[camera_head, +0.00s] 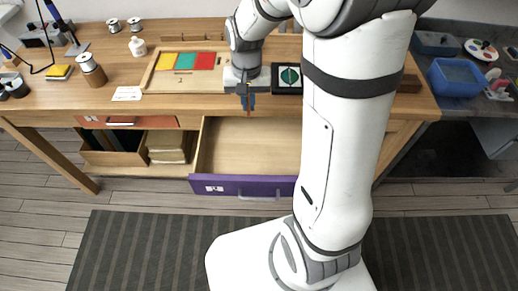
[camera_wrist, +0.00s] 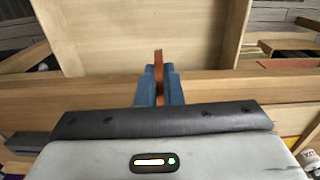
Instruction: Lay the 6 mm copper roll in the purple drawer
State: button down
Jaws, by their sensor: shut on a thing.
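The purple drawer (camera_head: 240,184) is pulled out below the wooden bench, and its pale wooden inside looks empty where I can see it. My arm hides its right part. My gripper (camera_head: 249,101) is above the back of the drawer, near the bench's front edge. It is shut on a thin copper-coloured piece, the copper roll (camera_head: 249,108), which hangs down upright. In the wrist view the copper roll (camera_wrist: 158,68) stands between the blue fingertips (camera_wrist: 158,88), with the open drawer's floor (camera_wrist: 145,40) beyond it.
The bench edge (camera_head: 170,112) runs close beneath my gripper. A tray with coloured squares (camera_head: 185,62) and a dark box with a green disc (camera_head: 289,77) lie on the bench. A blue tub (camera_head: 456,76) stands at right.

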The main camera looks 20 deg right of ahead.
jog(key=b, duration=0.5)
send_near(251, 154)
jog(key=shift+w+f, duration=0.1)
jog(key=shift+f, duration=1.65)
jog(key=shift+f, duration=0.15)
jog(key=c, duration=1.6)
grip_release()
